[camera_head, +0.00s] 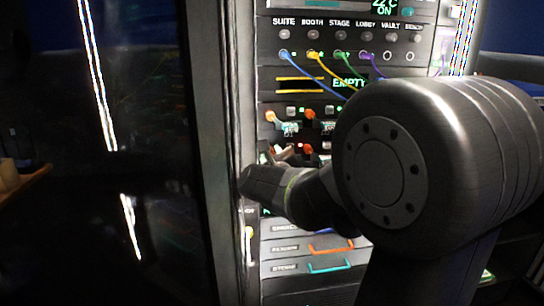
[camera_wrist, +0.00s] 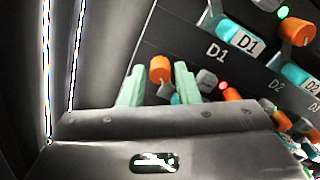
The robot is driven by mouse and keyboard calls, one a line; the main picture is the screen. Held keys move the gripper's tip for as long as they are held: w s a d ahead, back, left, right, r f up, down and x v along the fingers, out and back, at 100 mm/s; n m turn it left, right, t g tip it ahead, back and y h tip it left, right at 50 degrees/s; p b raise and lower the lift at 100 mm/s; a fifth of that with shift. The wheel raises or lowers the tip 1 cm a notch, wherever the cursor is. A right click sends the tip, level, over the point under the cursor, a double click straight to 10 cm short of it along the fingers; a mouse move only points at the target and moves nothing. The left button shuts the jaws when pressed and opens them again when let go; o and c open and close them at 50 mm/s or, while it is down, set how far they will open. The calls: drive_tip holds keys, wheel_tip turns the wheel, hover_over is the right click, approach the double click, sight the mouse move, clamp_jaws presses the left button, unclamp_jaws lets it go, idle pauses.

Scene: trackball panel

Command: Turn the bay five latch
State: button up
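In the wrist view the two pale green fingers of my gripper (camera_wrist: 160,74) are apart. An orange latch knob (camera_wrist: 160,69) shows in the gap between the fingertips, with a small grey block (camera_wrist: 166,90) just below it. I cannot tell whether the fingers are around the knob or short of it; no contact shows. The knob's bay label is not readable, so I cannot tell if it is bay five. In the head view my gripper is at the rack's left side, mostly hidden by my dark wrist and arm.
The rack panel has other orange knobs (camera_head: 270,116) and a D1 bay (camera_wrist: 248,41) with a teal handle. Colored cables (camera_head: 297,72) hang above. A dark glossy door or cabinet side stands left, near my wrist. Drawers with colored handles (camera_head: 330,248) lie below.

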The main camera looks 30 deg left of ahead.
clamp_jaws()
drive_tip(key=shift+n, duration=0.3)
drive_tip(key=n, duration=1.2)
drive_tip(key=shift+n, duration=0.3)
drive_tip(key=n, duration=0.4)
drive_tip(key=shift+n+p, duration=0.3)
drive_tip(key=shift+p, duration=0.05)
